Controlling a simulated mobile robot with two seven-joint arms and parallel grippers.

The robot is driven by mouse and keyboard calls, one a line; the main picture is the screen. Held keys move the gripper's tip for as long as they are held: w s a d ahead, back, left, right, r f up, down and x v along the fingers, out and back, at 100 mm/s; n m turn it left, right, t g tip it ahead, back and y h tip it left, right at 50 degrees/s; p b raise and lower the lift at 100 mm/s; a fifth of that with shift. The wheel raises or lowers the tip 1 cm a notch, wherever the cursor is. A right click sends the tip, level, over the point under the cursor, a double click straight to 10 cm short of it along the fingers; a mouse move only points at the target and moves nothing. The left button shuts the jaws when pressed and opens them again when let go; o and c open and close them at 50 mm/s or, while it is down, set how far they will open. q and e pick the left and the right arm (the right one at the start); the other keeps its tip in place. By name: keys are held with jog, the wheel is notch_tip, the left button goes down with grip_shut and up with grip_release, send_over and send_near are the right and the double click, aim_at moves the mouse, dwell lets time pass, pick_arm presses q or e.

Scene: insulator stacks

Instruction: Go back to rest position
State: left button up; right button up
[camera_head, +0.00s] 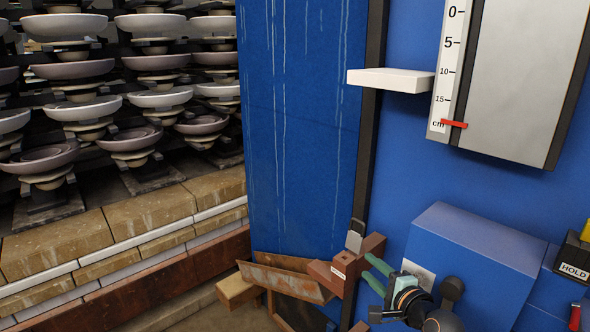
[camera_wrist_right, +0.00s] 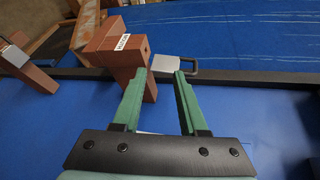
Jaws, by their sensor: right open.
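My right gripper (camera_head: 372,270) is at the lower middle of the head view, its green fingers pointing left. In the right wrist view the gripper (camera_wrist_right: 160,75) has its two fingers apart with nothing held between them. A red-brown block with a white label (camera_head: 338,272) is just past the fingertips; it also shows in the wrist view (camera_wrist_right: 110,38). A grey metal latch (camera_head: 355,236) sits beside it, and shows ahead of the fingertips in the wrist view (camera_wrist_right: 168,66). I cannot tell whether a finger touches the block. My left gripper is not in view.
A blue housing (camera_head: 470,260) stands close right of my right gripper. A white ledge (camera_head: 392,80) and a grey panel with a cm scale (camera_head: 520,70) are above. A rusty chute (camera_head: 290,276) is lower left. Insulator stacks (camera_head: 65,107) stand on a brick-edged car (camera_head: 60,240) at left.

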jog(key=s+a+f+n+g+h, duration=0.1)
jog(key=s+f+n+g+h, duration=0.15)
jog(key=s+f+n, duration=1.05)
jog(key=s+a+f+n+g, duration=0.1)
jog(key=s+f+n, duration=0.2)
jog(key=s+f, duration=0.3)
jog(key=s+a+f+n+g, duration=0.2)
jog(key=s+f, duration=0.5)
jog(key=s, duration=0.6)
jog(key=shift+s+a+f+n+y, duration=0.15)
jog(key=shift+s+f+n+y, duration=0.15)
jog(key=shift+n+y, duration=0.25)
